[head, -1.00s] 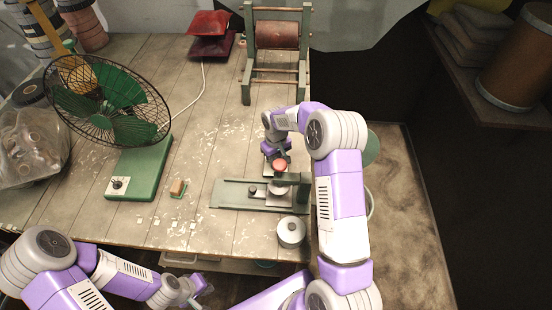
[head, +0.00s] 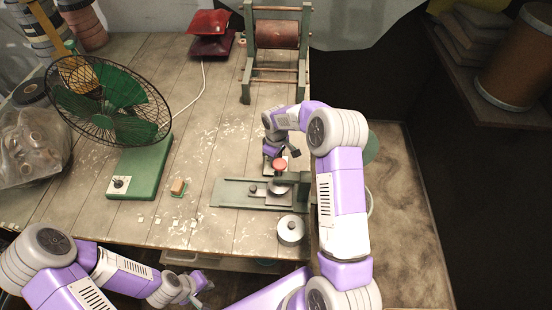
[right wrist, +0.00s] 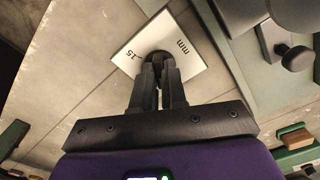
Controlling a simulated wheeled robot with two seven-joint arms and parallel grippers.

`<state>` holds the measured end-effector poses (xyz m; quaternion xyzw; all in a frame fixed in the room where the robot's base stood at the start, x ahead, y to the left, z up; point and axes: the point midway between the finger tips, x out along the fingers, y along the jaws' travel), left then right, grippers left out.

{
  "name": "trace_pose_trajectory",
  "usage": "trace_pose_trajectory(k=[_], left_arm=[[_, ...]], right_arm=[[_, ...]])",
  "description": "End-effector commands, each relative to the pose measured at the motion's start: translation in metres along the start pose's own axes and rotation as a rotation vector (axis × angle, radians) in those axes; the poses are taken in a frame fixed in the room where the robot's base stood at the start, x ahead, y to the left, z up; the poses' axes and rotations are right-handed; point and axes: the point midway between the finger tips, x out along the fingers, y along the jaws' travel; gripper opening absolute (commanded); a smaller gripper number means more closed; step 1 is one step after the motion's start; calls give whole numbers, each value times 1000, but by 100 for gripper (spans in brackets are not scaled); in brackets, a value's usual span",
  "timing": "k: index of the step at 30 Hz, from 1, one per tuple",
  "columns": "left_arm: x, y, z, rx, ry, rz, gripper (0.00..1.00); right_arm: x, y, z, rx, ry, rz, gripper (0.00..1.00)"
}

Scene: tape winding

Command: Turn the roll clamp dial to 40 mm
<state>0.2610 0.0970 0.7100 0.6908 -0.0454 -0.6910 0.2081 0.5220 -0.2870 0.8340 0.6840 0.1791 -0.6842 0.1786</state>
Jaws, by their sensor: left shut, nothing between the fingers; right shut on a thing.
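The dial's white plate (right wrist: 182,45) shows in the right wrist view, with "mm" and "15" printed on it. A dark knob (right wrist: 160,60) stands at its middle. My right gripper (right wrist: 160,75) is shut on this knob, and its fingers hide most of it. The dial's pointer and the other marks cannot be made out. In the head view, my right arm's wrist covers the dial beside the green roll clamp (head: 232,192). My left gripper (head: 198,290) is shut and empty, low in front of the table edge.
A red knob (head: 280,164) stands close to my right wrist. A green fan (head: 140,165) and a small brown block (head: 178,187) stand left. The table's middle is clear.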

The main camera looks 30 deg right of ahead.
Motion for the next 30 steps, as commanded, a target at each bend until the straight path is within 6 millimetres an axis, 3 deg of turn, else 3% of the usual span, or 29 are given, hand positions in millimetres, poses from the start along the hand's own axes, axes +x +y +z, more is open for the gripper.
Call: trace_pose_trajectory(k=[7,8,13,23,30], left_arm=[[0,0,0,0,0,0,0],[0,0,0,0,0,0,0],[0,0,0,0,0,0,0],[-1,0,0,0,0,0,0],[-7,3,0,0,0,0,0]], right_arm=[[-1,0,0,-5,1,2,0],[-1,0,0,-5,1,2,13],[0,0,0,-3,1,2,37],[-5,0,0,-1,1,2,37],[-44,1,-1,-1,3,4,37]])
